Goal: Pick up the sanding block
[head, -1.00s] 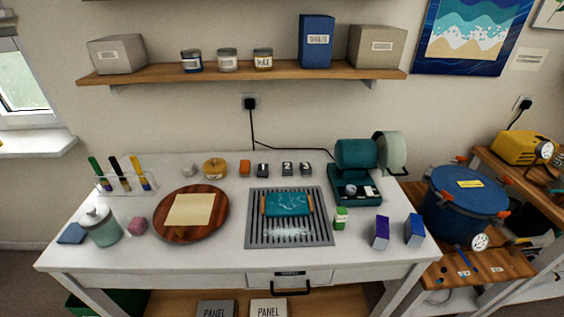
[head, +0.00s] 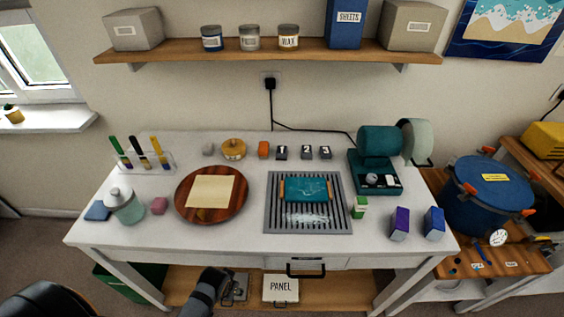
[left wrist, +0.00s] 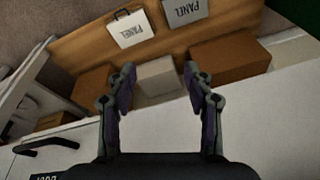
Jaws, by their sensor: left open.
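I cannot tell for sure which small block is the sanding block. A pink block (head: 159,205) is at the left of the white table, an orange block (head: 263,149) and a small grey lump (head: 208,149) at the back. A green-and-white block (head: 359,207) is right of the slotted grate. My left gripper (head: 232,287) is low in front of the table, near the panels on the lower shelf, apart from all these blocks. In the left wrist view it (left wrist: 160,80) is open with nothing between its fingers. My right gripper is not in view.
A wooden round board (head: 184,214) and the grate (head: 274,222) fill the middle of the table. A jar (head: 124,206) stands at the left, purple (head: 399,224) and blue (head: 434,223) boxes at the right. A drawer handle (head: 305,273) sticks out in front.

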